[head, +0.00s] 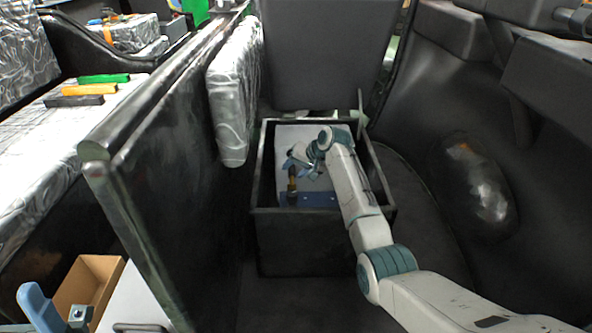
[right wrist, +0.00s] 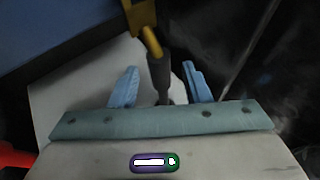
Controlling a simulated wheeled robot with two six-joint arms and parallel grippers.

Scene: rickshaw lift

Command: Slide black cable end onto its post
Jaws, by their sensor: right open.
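A black cable end (right wrist: 158,72) shows between the two light-blue fingers of my right gripper (right wrist: 160,68) in the right wrist view. A yellow part (right wrist: 143,22) sits at its far end. The fingers stand apart on either side, with gaps showing. In the head view my right gripper (head: 291,162) is over the pale block inside the black box, just above the dark cable end (head: 292,187) with its brownish band. I cannot make out the post clearly.
The black open box (head: 300,225) has raised walls around my right gripper. A dark partition (head: 160,170) stands to its left, with a silver-wrapped pad (head: 232,100). Green, orange and black bars (head: 90,90) lie on a silver surface at the left. A cardboard box (head: 85,285) is at lower left.

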